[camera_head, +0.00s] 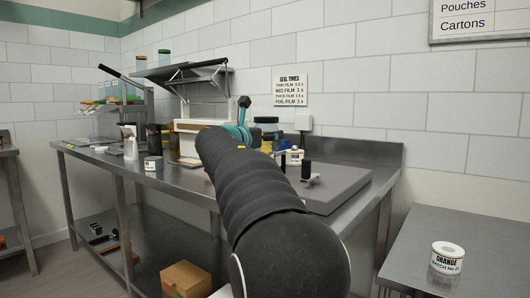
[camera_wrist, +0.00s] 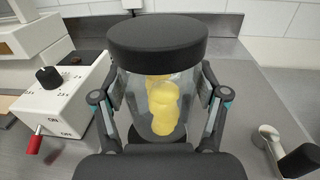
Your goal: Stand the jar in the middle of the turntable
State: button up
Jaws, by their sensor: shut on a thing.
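The jar (camera_wrist: 160,75) is clear, with a wide black lid and yellow contents. It stands roughly upright between the fingers of my gripper (camera_wrist: 161,100), which is shut on its sides in the wrist view. A dark rounded patch shows low behind the jar's lower end; I cannot tell whether it is the turntable or whether the jar touches it. No turntable can be clearly made out in either view. In the head view my arm hides most of the gripper and the area around it.
A white control box (camera_wrist: 68,95) with a black knob and red lever stands left of the jar. A metal scoop-like item (camera_wrist: 268,137) and a black block (camera_wrist: 299,161) lie at right. The steel bench (camera_head: 345,150) has free room toward its right end.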

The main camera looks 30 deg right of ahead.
aim_at(265, 150)
jog(key=shift+w+d+f, duration=0.35)
jog(key=shift+w+f, duration=0.05)
jog(key=shift+w, duration=0.25)
jog(key=shift+f+b, duration=0.5)
jog(key=shift+f, duration=1.55)
jog(key=shift+f, duration=0.15)
jog(key=o, duration=1.7)
jog(key=shift+r, duration=0.2)
jog(key=b+v, duration=0.1)
jog(key=v, duration=1.1)
